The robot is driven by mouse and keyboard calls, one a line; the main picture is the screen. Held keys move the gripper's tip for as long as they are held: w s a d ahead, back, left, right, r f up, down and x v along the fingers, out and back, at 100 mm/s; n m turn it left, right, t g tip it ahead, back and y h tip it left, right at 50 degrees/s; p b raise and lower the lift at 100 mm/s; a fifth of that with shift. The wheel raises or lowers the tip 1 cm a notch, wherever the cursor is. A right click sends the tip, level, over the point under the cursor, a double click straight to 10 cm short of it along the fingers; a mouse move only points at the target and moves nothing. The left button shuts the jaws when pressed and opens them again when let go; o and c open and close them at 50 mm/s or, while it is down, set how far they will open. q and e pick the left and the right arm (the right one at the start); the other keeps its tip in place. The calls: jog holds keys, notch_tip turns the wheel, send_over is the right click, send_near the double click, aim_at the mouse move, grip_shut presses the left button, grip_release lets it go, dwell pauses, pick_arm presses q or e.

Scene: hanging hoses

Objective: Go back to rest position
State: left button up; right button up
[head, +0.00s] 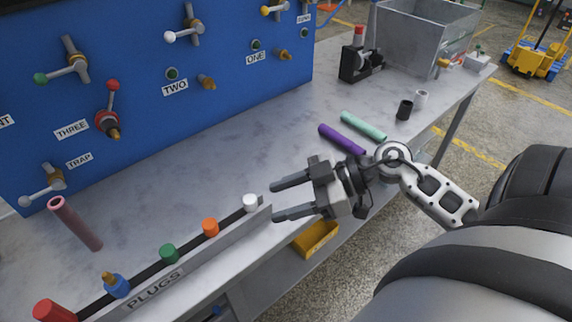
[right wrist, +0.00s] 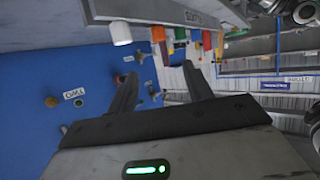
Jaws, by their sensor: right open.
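My right gripper (head: 281,201) is open and empty in the head view. Its fingers point left, near the white plug (head: 250,203) at the right end of the plugs rack (head: 200,264), and do not hold it. In the right wrist view both dark fingers (right wrist: 163,88) stand apart with nothing between them. The white plug also shows there (right wrist: 121,34), above the left finger. My left gripper is not in the head view.
A blue panel (head: 130,100) with valves stands behind the grey table. A mauve hose (head: 75,223), a purple hose (head: 341,139) and a mint hose (head: 363,126) lie on or over the table. A metal bin (head: 412,38) stands far right. A yellow tray (head: 316,240) sits below the table edge.

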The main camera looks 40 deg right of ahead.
dwell(0.3)
jog(key=w+a+r+m+t, duration=0.1)
jog(key=w+r+m+t, duration=0.1)
jog(key=w+r+t, duration=0.35)
jog(key=d+r+m+t+h, duration=0.3)
jog(key=d+m+t+h, duration=0.4)
jog(key=h, duration=0.4)
jog(key=s+a+f+m+g+h, duration=0.1)
jog(key=s+f+m+g+h, duration=0.35)
jog(key=f+g, duration=0.6)
jog(key=s+a+f+n+g+y, duration=0.45)
jog(key=s+a+f+g, duration=0.2)
jog(key=s+a, duration=0.4)
jog(key=w+a+f+t+y, duration=0.1)
jog(key=w+f+t, duration=0.1)
jog(key=f, duration=0.3)
jog(key=w+a+f+t+y, duration=0.1)
jog(key=w+a+f+t, duration=0.1)
jog(key=f+t, duration=0.3)
jog(key=shift+w+a+f, duration=0.2)
jog(key=shift+w, duration=0.15)
